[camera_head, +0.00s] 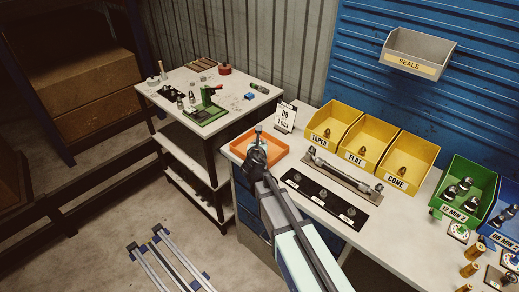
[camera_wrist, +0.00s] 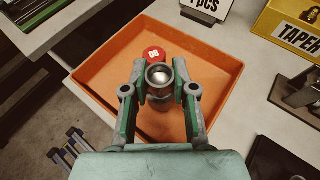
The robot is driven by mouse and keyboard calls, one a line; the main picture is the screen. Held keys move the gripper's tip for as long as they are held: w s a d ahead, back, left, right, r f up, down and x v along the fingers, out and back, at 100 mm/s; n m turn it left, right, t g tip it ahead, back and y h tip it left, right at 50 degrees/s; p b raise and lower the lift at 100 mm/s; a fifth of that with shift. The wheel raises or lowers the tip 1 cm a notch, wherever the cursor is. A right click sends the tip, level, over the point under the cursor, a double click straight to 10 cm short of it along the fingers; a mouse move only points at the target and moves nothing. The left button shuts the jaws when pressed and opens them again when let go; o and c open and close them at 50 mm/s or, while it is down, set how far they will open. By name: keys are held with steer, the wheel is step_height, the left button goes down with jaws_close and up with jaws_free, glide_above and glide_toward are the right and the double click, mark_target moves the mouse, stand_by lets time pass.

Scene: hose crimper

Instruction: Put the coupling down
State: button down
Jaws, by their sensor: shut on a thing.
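My gripper (camera_head: 259,143) is shut on a metal coupling (camera_wrist: 160,75), which stands about upright between the fingertips in the wrist view. In the head view the coupling (camera_head: 258,130) is small and partly hidden by my gripper. Both are over the orange tray (camera_wrist: 215,70), which also shows in the head view (camera_head: 276,149) at the table's left end. A red round tag marked 08 (camera_wrist: 153,53) shows just beyond the coupling. I cannot tell whether the coupling touches the tray floor.
A card reading 08, 1 pcs (camera_head: 286,116) stands behind the tray. Yellow bins TAPER (camera_head: 321,136), FLAT (camera_head: 356,157) and CONE (camera_head: 397,182) stand to the right. A black mat with fittings (camera_head: 330,200) lies in front of them. A side table (camera_head: 180,85) stands at left.

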steer(key=shift+f, duration=1.25)
steer(key=shift+f, duration=0.15)
steer(key=c, duration=0.9)
jaws_free()
steer(key=shift+r, duration=0.2)
steer(key=b+v, duration=0.2)
steer(key=v, duration=1)
